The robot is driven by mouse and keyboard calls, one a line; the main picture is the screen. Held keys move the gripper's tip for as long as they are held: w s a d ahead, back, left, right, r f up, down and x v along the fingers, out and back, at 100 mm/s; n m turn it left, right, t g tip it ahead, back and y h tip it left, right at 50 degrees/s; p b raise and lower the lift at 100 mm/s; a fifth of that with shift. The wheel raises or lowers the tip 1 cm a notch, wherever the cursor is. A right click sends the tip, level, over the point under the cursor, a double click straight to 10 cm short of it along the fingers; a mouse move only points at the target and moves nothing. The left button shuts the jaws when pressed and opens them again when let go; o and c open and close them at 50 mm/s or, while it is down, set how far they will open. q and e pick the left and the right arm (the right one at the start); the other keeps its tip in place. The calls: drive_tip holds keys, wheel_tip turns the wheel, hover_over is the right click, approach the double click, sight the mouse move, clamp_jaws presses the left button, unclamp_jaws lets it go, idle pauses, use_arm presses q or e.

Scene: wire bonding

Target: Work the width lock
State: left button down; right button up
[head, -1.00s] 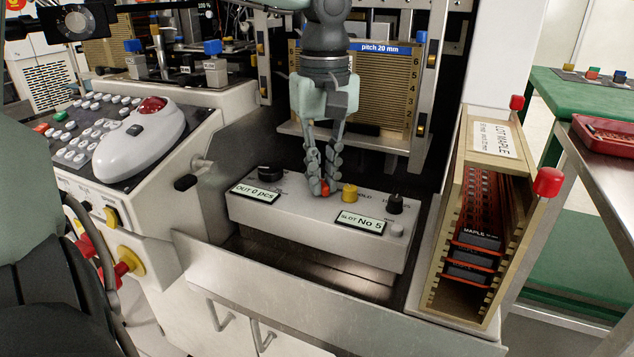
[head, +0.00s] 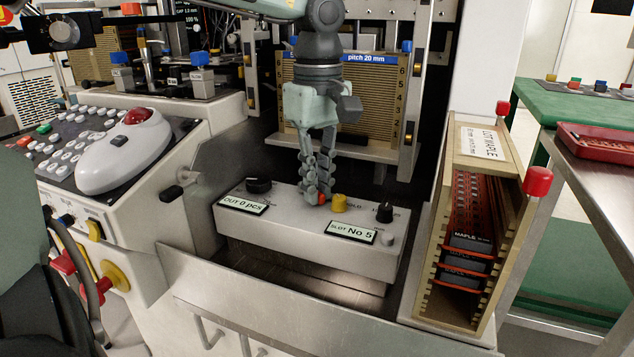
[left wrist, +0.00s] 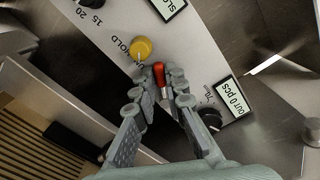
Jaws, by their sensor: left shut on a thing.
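My left gripper (head: 317,194) comes down from above onto the sloped control panel (head: 300,265). Its fingers are shut on a small red lever (head: 322,199), which also shows between the fingertips in the left wrist view (left wrist: 159,74). Its label is hidden, so I cannot read whether it is the width lock. A yellow knob (head: 339,203) marked HOLD stands just to its right. A black knob (head: 258,186) is on the panel's left and a smaller black knob (head: 385,212) on its right. My right gripper is not in view.
The panel displays read OUT 0 pcs (head: 243,205) and SLOT No 5 (head: 351,232). A slotted magazine (head: 378,95) stands behind the gripper. A wooden rack marked LOT MAPLE (head: 482,142) is at the right. A console with a white mouse-shaped device (head: 122,155) is at the left.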

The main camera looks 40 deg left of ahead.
use_arm(q)
drive_tip(key=c, duration=1.6)
unclamp_jaws()
drive_tip(key=shift+w, duration=0.1)
wheel_tip(320, 180, up, 12)
drive_tip(key=shift+r, duration=0.1)
